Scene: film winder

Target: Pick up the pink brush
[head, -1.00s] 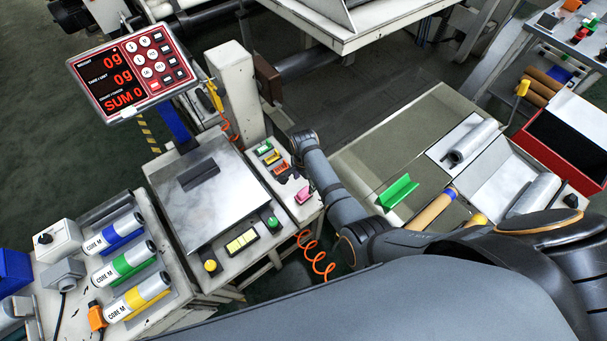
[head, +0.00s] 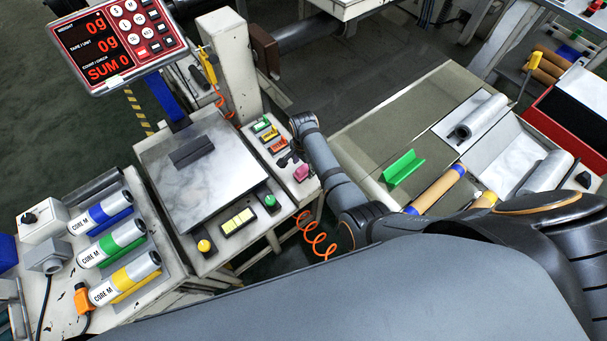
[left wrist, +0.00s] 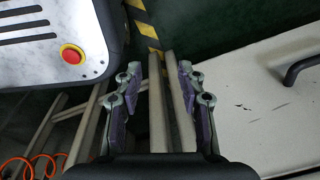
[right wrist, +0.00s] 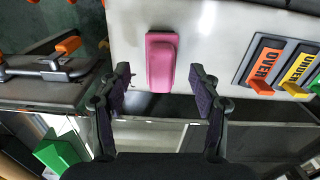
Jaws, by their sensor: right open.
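The pink brush (head: 302,173) lies on the narrow white panel beside the scale, at the panel's near end. In the right wrist view the pink brush (right wrist: 161,60) stands out upright in the picture, just beyond and between my right fingertips. My right gripper (right wrist: 160,85) is open and empty, with one finger on each side of the brush's line. In the head view its dark fingers (head: 288,158) are small, near the brush. My left gripper (left wrist: 159,72) is open and empty in the left wrist view, away from the brush.
OVER (right wrist: 262,66) and UNDER (right wrist: 299,70) labelled blocks sit right of the brush. The scale plate (head: 200,180) stands left of the panel. An orange coiled cord (head: 318,240) hangs in front. A green angled piece (head: 403,167) lies on the right table.

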